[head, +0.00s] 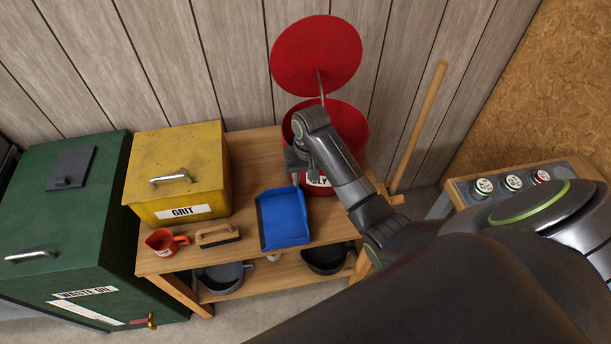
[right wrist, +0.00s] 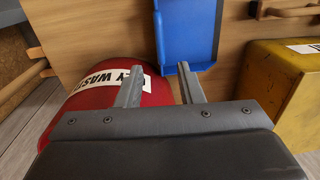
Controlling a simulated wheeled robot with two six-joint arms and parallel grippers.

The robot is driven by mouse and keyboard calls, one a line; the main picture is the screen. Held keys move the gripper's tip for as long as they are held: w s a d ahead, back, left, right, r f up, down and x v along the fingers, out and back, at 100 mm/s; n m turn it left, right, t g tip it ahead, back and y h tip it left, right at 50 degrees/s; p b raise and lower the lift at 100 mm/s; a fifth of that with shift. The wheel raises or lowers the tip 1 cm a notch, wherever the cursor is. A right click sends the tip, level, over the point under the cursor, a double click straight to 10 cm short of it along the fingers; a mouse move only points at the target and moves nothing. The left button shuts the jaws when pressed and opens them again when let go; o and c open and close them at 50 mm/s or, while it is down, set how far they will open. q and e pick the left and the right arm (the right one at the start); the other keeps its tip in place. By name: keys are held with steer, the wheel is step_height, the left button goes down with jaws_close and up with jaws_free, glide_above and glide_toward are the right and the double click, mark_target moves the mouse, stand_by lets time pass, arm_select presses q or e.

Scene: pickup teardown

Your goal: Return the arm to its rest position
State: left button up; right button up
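My right arm (head: 345,190) reaches in from the right in the head view. Its gripper (head: 296,172) is over the front of the red bin, near the far end of the blue dustpan. In the right wrist view the two fingers (right wrist: 160,85) stand apart with nothing between them. The red bin (head: 354,122) has its round lid (head: 316,55) raised; its label, partly hidden, shows in the right wrist view (right wrist: 85,90). My left gripper is in neither view.
A wooden bench (head: 245,251) carries a yellow grit box (head: 176,160), red jug (head: 165,243), brush (head: 217,236) and blue dustpan (head: 283,218). A green waste oil cabinet (head: 62,210) stands left. A wooden handle (head: 418,125) leans near a panel with knobs (head: 512,183).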

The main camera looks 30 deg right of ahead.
stand_by(0.3)
steer(key=s+d+r+n+t+h, duration=0.1)
steer(key=s+d+r+t, duration=0.15)
steer(key=s, duration=1.15)
steer(key=s+d+r+n+t+h, duration=0.15)
steer(key=s+d, duration=0.25)
steer(key=s, duration=1)
step_height(320, 180, down, 30)
steer(key=d+r+g+b, duration=0.1)
steer(key=g+b, duration=0.1)
steer(key=b, duration=0.3)
steer(key=s+f+b, duration=0.2)
steer(key=s+f, duration=0.5)
steer(key=f, duration=0.3)
steer(key=s+a+f+g+b, duration=0.1)
steer(key=s+f+b, duration=0.1)
steer(key=s+f, duration=0.6)
step_height(320, 180, down, 3)
steer(key=shift+s+f+y, duration=0.1)
steer(key=shift+s+y, duration=0.1)
steer(key=shift+y, duration=0.15)
